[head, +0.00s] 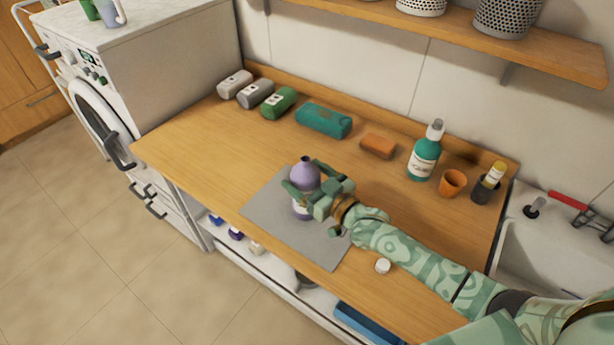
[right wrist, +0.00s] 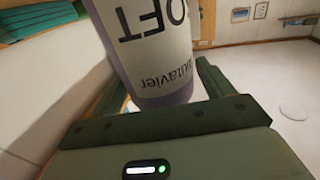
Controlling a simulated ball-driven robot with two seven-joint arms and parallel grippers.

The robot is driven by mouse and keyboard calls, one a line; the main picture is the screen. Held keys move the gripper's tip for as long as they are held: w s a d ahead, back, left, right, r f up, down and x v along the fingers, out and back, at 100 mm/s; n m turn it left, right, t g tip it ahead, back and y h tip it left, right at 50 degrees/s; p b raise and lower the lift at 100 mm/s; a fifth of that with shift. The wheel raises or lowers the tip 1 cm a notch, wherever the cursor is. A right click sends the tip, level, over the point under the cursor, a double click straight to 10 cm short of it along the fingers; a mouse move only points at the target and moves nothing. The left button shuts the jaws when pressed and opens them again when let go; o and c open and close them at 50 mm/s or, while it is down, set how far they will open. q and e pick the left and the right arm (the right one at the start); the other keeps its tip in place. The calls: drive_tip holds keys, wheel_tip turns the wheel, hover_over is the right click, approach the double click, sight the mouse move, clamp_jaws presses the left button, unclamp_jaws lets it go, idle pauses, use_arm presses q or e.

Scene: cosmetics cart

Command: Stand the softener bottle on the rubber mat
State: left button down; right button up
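The softener bottle (head: 305,174) is purple with a pale label and looks roughly upright over the grey rubber mat (head: 270,223). My right gripper (head: 308,187) has its fingers on both sides of the bottle and appears closed on it. In the right wrist view, the bottle (right wrist: 158,55) fills the space between the fingers, and its label lettering appears upside down. The gripper hides part of the bottle, and I cannot tell whether its base touches the mat. My left gripper is not in view.
A small white cap (head: 383,266) lies on the wooden counter (head: 200,140) right of the mat. The counter's left part is clear.

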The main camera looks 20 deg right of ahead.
drive_tip(key=shift+r, duration=0.25)
drive_tip(key=p+v, duration=0.1)
drive_tip(key=v, duration=1.1)
